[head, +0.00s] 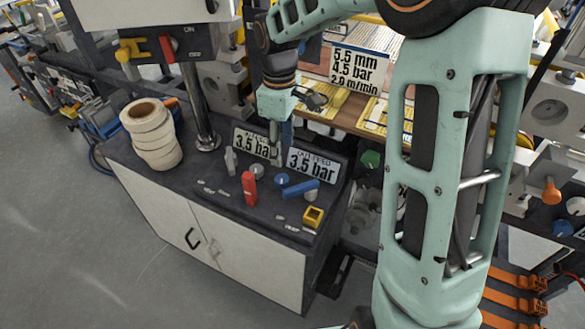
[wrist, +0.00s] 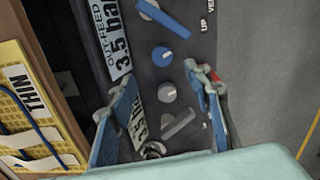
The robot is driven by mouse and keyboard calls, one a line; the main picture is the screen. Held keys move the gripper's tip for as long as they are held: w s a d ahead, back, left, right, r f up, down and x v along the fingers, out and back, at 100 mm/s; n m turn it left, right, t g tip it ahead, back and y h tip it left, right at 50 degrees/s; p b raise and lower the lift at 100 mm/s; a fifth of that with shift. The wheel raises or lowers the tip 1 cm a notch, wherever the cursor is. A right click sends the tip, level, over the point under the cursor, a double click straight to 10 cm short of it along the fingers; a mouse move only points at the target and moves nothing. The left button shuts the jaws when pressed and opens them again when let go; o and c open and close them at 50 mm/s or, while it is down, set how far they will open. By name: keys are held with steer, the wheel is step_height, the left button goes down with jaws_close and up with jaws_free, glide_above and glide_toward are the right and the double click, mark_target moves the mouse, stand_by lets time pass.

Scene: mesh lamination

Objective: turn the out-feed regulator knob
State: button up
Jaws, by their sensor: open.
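The out-feed regulator knob is the round blue knob (head: 281,180) in front of the OUT-FEED sign (head: 298,163), which reads 3.5 bar. In the wrist view the blue knob (wrist: 162,57) has a pale pointer mark and lies just beyond the fingertips, towards the top of the picture. My gripper (head: 275,158) points down over the panel by the two signs. In the wrist view my gripper (wrist: 167,82) is open and empty, its fingers on either side of a grey knob (wrist: 167,92). I cannot tell its exact height above the panel.
A blue lever (head: 299,188) is close to the blue knob, and a red lever (head: 249,188) stands to the left. A grey lever (wrist: 178,124) lies beside the grey knob. The in-feed sign (wrist: 137,120) is partly hidden by a finger. A yellow block (head: 313,216) is at the panel's front right.

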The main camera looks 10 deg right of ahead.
mark_target(282, 178)
step_height(282, 178, down, 11)
steer(key=shift+a, duration=0.15)
stand_by(0.4)
steer(key=c, duration=1.2)
steer(key=shift+o, duration=0.2)
